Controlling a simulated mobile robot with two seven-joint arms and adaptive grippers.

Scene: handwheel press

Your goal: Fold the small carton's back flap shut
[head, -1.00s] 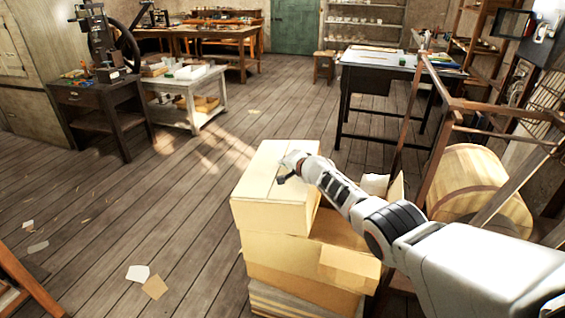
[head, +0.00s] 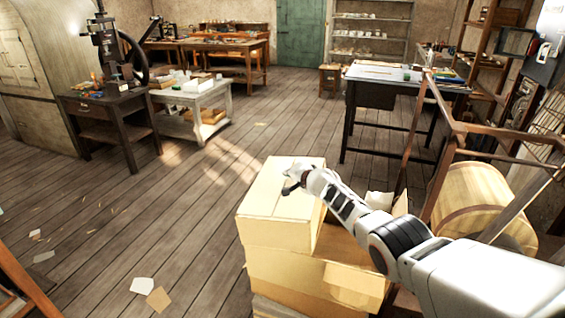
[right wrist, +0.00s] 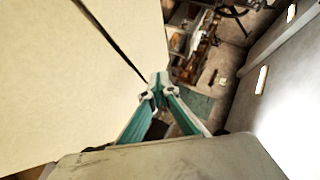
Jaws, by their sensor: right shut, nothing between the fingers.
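The small carton (head: 272,232) is a pale yellow box on top of a stack of cartons in the head view. Its top looks flat, with a thin seam across it. In the right wrist view the carton's top (right wrist: 75,85) fills the left side, and a dark narrow gap runs between two panels. My right gripper (head: 290,183) is shut and empty at the carton's top, near its right side; its fingertips also show in the right wrist view (right wrist: 157,90) by the carton's edge. I cannot tell whether they touch it. My left gripper is not in view.
A larger carton (head: 285,275) supports the small one, with an open flap (head: 355,283) at its right. A wooden frame (head: 440,170) and a barrel (head: 480,205) stand close to my right arm. The floor left of the stack is mostly clear, with paper scraps (head: 158,299).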

